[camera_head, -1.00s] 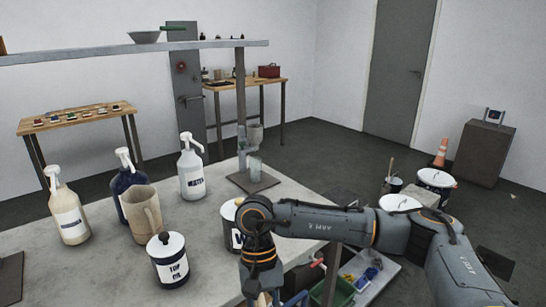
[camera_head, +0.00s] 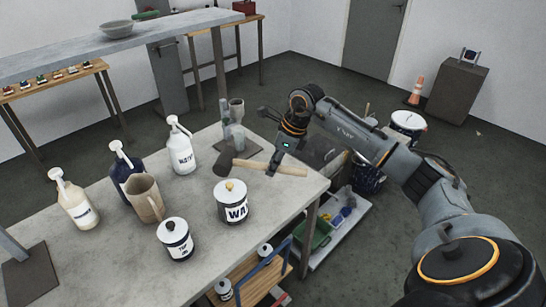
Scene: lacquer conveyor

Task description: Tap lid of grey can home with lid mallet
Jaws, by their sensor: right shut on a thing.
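The lid mallet (camera_head: 246,164) has a pale wooden handle and a dark head. My right gripper (camera_head: 274,168) is shut on its handle, with the head pointing left. The mallet head appears above and slightly behind the can marked WAX (camera_head: 233,209), not visibly touching it. That can is dark and white, with a white lid and a yellow knob. The can marked TOP OIL (camera_head: 176,241), with a white lid and dark knob, stands to its left. No can looks plainly grey, and I cannot tell whether either lid is fully seated. My left gripper is out of view.
Pump bottles (camera_head: 181,148) and a tan jug (camera_head: 146,198) stand left on the grey table (camera_head: 115,265). A shelf (camera_head: 70,57) spans above its far side. A low cart (camera_head: 335,235) with a green bin stands beyond the right edge. The table front is clear.

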